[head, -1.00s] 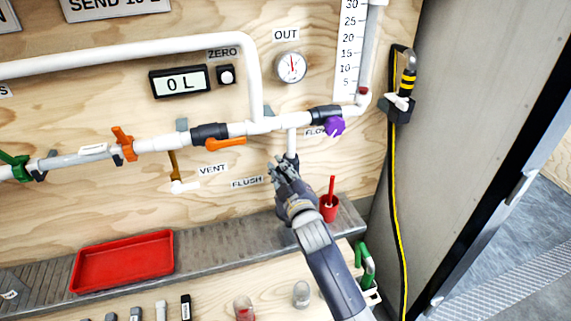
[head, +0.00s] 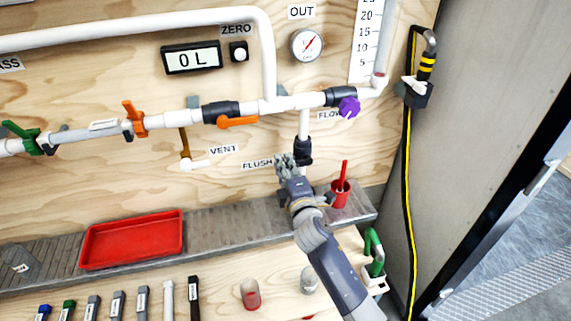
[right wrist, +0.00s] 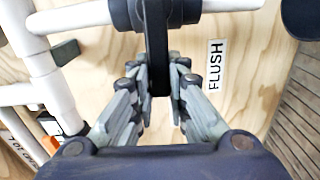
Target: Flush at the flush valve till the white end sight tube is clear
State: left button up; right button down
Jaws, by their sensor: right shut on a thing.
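The flush valve (head: 303,148) is a black fitting on the white pipe that drops below the purple-knobbed valve, beside the FLUSH label (head: 257,164). My right gripper (head: 288,160) is at this valve. In the right wrist view my right gripper (right wrist: 160,75) has its fingers on both sides of the valve's black handle (right wrist: 157,45), shut on it. The black valve body (right wrist: 180,12) lies just above the fingertips, with the FLUSH label to the right. I cannot tell for sure which part is the white end sight tube. My left gripper is out of view.
An orange-handled valve (head: 238,122) and a purple knob (head: 349,107) sit on the pipe above. A red tray (head: 132,240) and a red cup (head: 341,193) stand on the grey ledge below. The display (head: 191,58) reads 0 L. A black-yellow hose (head: 408,200) hangs at right.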

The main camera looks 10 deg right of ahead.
jog(key=shift+f+n, duration=0.2)
jog(key=shift+n, duration=0.1)
jog(key=c, duration=1.5)
grip_release()
jog(key=shift+c, duration=0.2)
jog(key=s, duration=1.2)
jog(key=shift+d, duration=0.2)
jog(key=shift+f, duration=0.1)
